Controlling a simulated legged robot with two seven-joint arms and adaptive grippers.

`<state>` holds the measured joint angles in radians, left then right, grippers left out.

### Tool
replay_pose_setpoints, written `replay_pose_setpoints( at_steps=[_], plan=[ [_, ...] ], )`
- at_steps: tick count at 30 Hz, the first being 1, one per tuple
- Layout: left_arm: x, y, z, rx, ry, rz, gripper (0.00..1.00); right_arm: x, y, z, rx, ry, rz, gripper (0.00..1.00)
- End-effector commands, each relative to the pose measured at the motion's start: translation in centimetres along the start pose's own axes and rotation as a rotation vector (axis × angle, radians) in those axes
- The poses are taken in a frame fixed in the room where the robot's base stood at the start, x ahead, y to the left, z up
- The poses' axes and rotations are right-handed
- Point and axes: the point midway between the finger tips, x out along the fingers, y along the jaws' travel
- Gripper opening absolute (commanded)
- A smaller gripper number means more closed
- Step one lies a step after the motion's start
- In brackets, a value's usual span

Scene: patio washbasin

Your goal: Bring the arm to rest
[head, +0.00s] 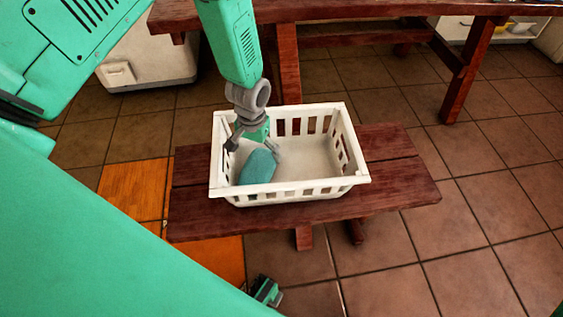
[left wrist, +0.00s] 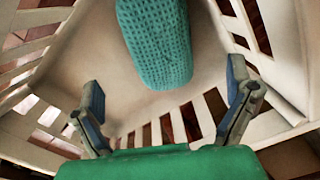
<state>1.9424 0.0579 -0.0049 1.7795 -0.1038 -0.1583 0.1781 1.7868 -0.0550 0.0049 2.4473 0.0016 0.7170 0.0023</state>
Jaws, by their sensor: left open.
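My left gripper (head: 254,146) reaches down into a white slatted basket (head: 290,193) that stands on a dark red wooden bench. Its jaws are open. A teal, textured block (head: 257,167) lies inside the basket, toward its left side. In the left wrist view the gripper's two fingers (left wrist: 167,110) are spread wide with nothing between them. The teal block (left wrist: 155,42) lies on the basket floor beyond the fingertips, apart from them.
The bench (head: 402,180) has bare planks to the right of the basket. A dark red table (head: 350,10) stands behind it. A white cabinet (head: 150,65) is at the back left. Brown floor tiles (head: 480,220) are clear at the right, and an orange panel (head: 135,190) lies at the left.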

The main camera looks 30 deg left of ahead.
Motion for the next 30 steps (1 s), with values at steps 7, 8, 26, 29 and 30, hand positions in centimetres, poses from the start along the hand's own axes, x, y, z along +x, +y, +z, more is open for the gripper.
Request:
replay_pose_setpoints(
  at_steps=[7, 8, 26, 29, 30],
  plan=[
    [-3.1, 0.0, 0.0, 0.0, 0.0, 0.0, 0.97, 0.0, 0.0, 0.0, 0.0, 0.0, 0.0, 0.0],
    [-3.2, 0.0, 0.0, 0.0, -0.001, 0.0, 0.97, 0.0, 0.0, 0.0, 0.0, 0.0, 0.0, 0.0],
    [-9.0, 0.0, 0.0, 0.0, -0.001, 0.0, 0.97, -5.5, 0.1, -0.5, 0.0, -0.002, 0.0, 0.0],
    [-10.2, 0.0, 0.0, 0.0, -0.001, 0.0, 0.97, -6.7, 0.1, -0.6, 0.0, -0.002, 0.0, 0.0],
    [-10.6, 0.0, 0.0, 0.0, -0.001, 0.0, 0.97, -7.1, 0.1, -0.6, 0.0, -0.003, 0.0, 0.0]
  ],
)
